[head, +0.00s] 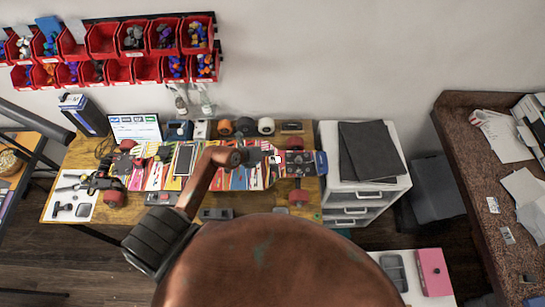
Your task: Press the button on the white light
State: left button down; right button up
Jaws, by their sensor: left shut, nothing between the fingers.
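My left gripper (272,159) reaches in over the right part of the workbench (232,200), above a long, brightly patterned board (238,180). It is shut and holds nothing. A small white patch shows right at its fingertips; I cannot tell whether this is the white light or part of something else, nor whether they touch. A small white block (201,130) stands at the back of the bench, apart from the gripper. No button can be made out at this size. My right gripper is not in view.
Red bins (103,39) hang on the wall at the back left. A laptop (135,127) and several round wheels (266,126) line the bench's back edge. A white drawer unit (345,209) stands to the right. My own arm and body cover the front middle.

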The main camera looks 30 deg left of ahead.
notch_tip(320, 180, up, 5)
jog(key=p, duration=0.4)
jog(key=shift+p, duration=0.3)
